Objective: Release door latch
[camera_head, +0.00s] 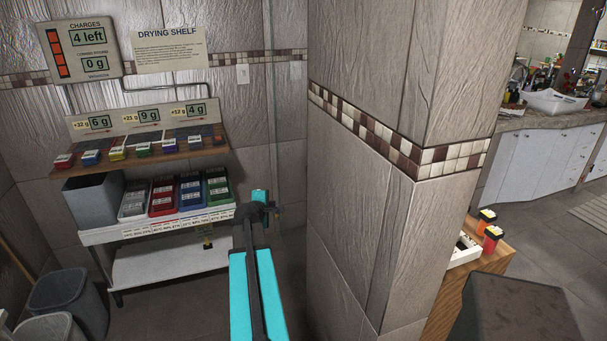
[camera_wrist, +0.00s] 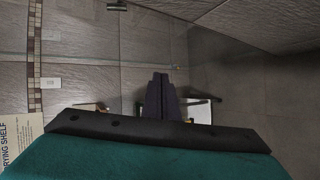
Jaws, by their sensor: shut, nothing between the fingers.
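A clear glass pane with a thin upright edge (camera_head: 273,110) stands before the tiled wall, and may be the door. Its edge runs sideways across the wrist view (camera_wrist: 100,60) and ends at a small light fitting (camera_wrist: 178,67). I cannot tell whether this fitting is the latch. My gripper (camera_head: 276,209) is near the pane's lower end in the head view. In the wrist view its dark fingers (camera_wrist: 161,78) are together and empty, with their tips just below the fitting in the picture. I cannot tell whether they touch it.
A drying shelf (camera_head: 140,153) and a white rack (camera_head: 160,227) with coloured bins stand behind on the left. Grey bins (camera_head: 68,298) are at lower left. A tiled pillar (camera_head: 400,160) stands close on the right. A wooden cabinet (camera_head: 480,285) is beyond it.

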